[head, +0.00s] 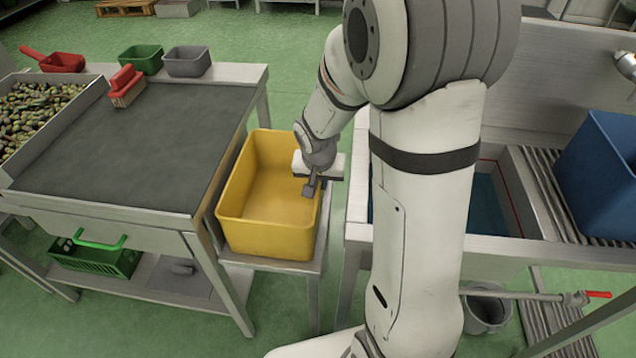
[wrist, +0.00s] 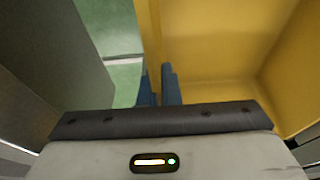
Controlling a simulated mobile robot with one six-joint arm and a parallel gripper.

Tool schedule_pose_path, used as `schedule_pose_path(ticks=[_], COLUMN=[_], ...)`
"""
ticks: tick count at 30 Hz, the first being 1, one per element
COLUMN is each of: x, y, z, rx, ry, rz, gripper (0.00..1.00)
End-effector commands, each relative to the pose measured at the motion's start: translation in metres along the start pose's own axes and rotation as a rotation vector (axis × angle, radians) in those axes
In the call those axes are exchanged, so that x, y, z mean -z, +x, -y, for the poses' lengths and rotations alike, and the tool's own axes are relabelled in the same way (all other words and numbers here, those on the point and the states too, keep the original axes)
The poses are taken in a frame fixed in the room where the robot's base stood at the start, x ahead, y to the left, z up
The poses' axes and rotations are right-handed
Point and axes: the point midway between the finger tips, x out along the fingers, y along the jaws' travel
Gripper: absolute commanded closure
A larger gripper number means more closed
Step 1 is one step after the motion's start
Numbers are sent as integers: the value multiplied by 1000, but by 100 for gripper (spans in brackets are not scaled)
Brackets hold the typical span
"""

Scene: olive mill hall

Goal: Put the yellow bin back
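The yellow bin (head: 268,236) is empty and stands upright on a low metal stand (head: 321,262) between the dark-topped table and the sink. My gripper (head: 314,188) is at the bin's right wall in the head view, pointing down. In the wrist view, its two blue fingers (wrist: 159,88) are close together, one on each side of the yellow bin's wall (wrist: 149,35). They look shut on the wall, with one finger inside the bin. The lower ends of the fingers and part of the right rim are hidden.
The table (head: 135,140) is close on the bin's left and carries an olive tray (head: 40,105), a red brush (head: 126,87), and green and grey tubs (head: 188,62). The sink (head: 520,200) with a blue bin (head: 603,165) is on the right. Green floor is free behind.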

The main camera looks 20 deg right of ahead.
Motion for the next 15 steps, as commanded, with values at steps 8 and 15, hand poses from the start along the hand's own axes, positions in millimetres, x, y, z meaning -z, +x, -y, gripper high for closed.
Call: schedule_pose_path(ticks=[8,15], x=[0,0], y=[2,1], z=[0,0], rx=[1,0], ry=[1,1], rz=[-2,-1], gripper=[100,79])
